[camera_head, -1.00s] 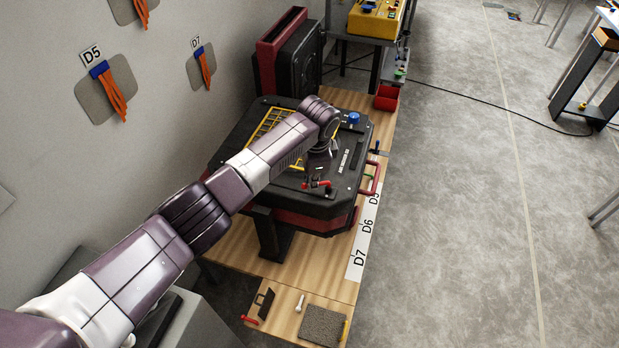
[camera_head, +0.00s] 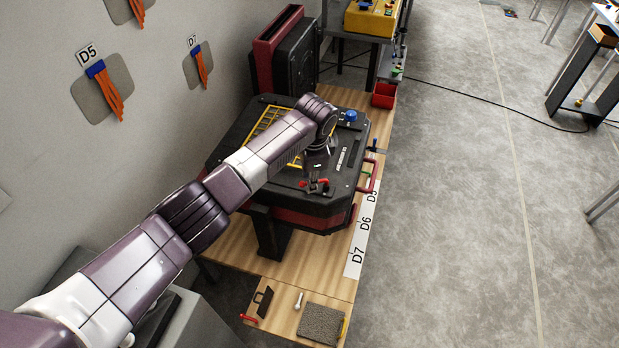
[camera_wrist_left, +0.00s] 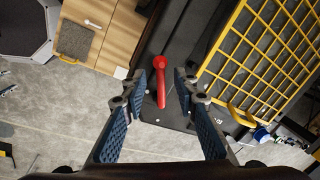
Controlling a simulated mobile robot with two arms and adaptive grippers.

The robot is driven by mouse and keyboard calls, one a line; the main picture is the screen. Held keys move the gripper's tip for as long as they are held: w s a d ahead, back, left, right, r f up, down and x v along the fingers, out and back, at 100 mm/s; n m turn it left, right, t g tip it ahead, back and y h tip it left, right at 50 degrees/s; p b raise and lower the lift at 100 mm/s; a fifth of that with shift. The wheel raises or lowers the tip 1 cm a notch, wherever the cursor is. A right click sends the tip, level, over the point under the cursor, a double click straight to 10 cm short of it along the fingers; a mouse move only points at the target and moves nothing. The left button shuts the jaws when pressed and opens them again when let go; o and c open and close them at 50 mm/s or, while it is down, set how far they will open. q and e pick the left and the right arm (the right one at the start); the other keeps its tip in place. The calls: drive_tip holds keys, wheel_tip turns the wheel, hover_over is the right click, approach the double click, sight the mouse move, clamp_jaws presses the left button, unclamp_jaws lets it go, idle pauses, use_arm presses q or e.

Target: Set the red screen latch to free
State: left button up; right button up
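The red screen latch (camera_wrist_left: 160,81) is a red lever with a round end in the left wrist view, on the dark top of the black machine (camera_wrist_left: 184,38). My left gripper (camera_wrist_left: 160,92) is open, with one blue-black finger on each side of the lever. A gap shows on both sides, so the fingers look apart from it. The yellow grid screen (camera_wrist_left: 231,47) lies just right of the latch. In the head view the red latch (camera_head: 323,181) shows only as a small red part near the machine's front edge, and my left arm hides much of the machine top.
A wooden bench (camera_head: 237,246) carries the machine (camera_head: 300,205). A grey pad (camera_head: 321,324) lies at its near end. A red bin (camera_head: 384,95) stands at the far right of the bench. A blue knob (camera_head: 350,116) rises from the machine top. The floor at right is open.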

use_arm(q)
wheel_tip(320, 180, up, 12)
drive_tip(key=s, duration=0.2)
drive_tip(key=shift+d+f, duration=0.2)
drive_tip(key=shift+d, duration=0.05)
drive_tip(key=shift+s, duration=0.1)
